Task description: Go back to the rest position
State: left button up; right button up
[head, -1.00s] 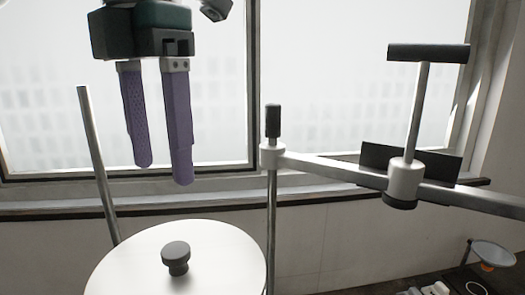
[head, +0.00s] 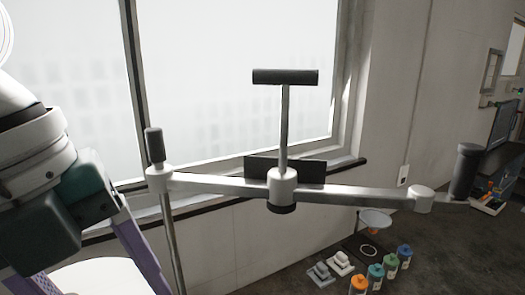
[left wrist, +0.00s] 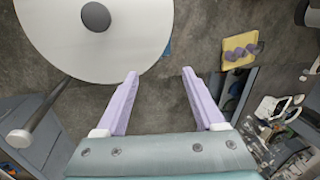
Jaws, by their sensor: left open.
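My left gripper (left wrist: 160,73) has its two purple fingers spread, with nothing between them. It is also at the lower left of the head view, where its finger ends run out of the picture. In the left wrist view the round white lid (left wrist: 60,42) of the shaker, with its dark knob (left wrist: 96,16), is at the upper left, apart from the fingers. In the head view only part of the lid (head: 88,278) shows, behind my left gripper. My right gripper is in neither view.
A metal clamp bar (head: 345,193) with a tall T-handle (head: 285,77) spans the head view, with a post (head: 172,235) at its left. Several capped bottles (head: 376,274) and a funnel (head: 375,219) stand beyond it. A yellow tray (left wrist: 240,48) shows in the wrist view.

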pick_arm(q)
jog(key=s+d+f+n+t+h+p, duration=0.15)
jog(key=s+n+p, duration=0.35)
jog(key=n, duration=1)
jog(key=s+a+n+y+p, duration=0.1)
jog(key=s+a+n+y, duration=0.2)
jog(key=s+a+n, duration=0.4)
jog(key=s+n, duration=0.1)
jog(key=n, duration=0.3)
jog(key=shift+s+f+n+t, duration=0.25)
jog(key=shift+n+t, duration=0.1)
jog(key=shift+n, duration=0.05)
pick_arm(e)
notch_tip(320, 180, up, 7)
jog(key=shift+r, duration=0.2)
